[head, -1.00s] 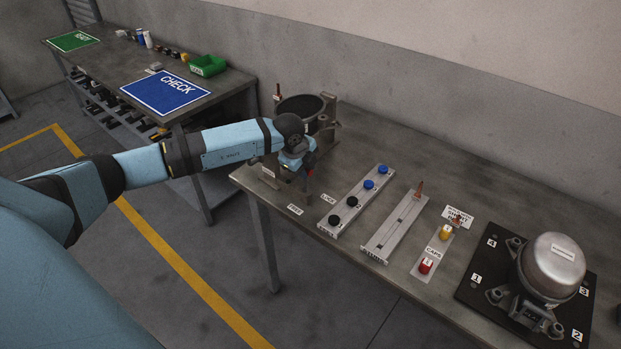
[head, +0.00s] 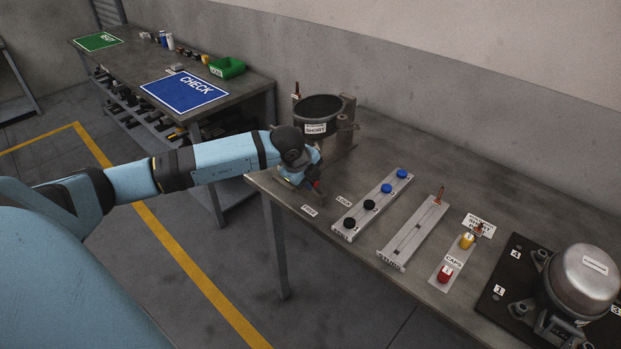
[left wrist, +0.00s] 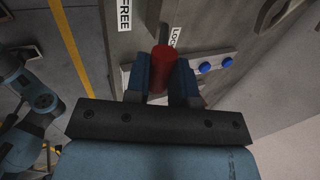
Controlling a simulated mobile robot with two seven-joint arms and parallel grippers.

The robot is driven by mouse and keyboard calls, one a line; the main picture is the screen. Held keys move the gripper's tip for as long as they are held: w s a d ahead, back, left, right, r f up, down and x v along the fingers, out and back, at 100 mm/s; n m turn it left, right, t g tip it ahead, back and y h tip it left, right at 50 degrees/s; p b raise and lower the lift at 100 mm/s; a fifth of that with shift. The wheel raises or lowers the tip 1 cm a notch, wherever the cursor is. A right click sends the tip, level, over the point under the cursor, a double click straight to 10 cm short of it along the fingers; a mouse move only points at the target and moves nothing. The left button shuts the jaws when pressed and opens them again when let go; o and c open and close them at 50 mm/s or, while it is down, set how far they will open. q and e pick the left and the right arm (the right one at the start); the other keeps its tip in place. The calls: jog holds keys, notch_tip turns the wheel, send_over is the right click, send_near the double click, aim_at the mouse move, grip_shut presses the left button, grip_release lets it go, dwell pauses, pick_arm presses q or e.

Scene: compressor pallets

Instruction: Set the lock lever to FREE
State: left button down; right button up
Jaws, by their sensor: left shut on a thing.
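The lock lever's red handle (left wrist: 163,65) stands between the two dark fingers of my left gripper (left wrist: 165,78) in the left wrist view. The gripper is shut on it. In the head view my left gripper (head: 312,186) is low over the near table's left corner, and a bit of red shows beside it. The FREE label (head: 309,210) and the LOCK label (head: 343,201) lie on the table in front of it. In the wrist view, the LOCK label (left wrist: 174,38) is just beyond the handle and the FREE label (left wrist: 124,14) is farther left. The lever's base is hidden.
A dark cylindrical stand marked SHORT (head: 316,128) is close behind the gripper. Right of it are a rail with black and blue caps (head: 385,192), a second rail (head: 412,235), a caps strip (head: 441,284) and a compressor (head: 585,280) on a black pallet.

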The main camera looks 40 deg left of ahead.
pick_arm(q)
jog(key=shift+f, duration=0.1)
jog(key=c, duration=1)
grip_release()
jog(key=shift+o, duration=0.2)
jog(key=b+v, duration=0.1)
jog(key=v, duration=1.3)
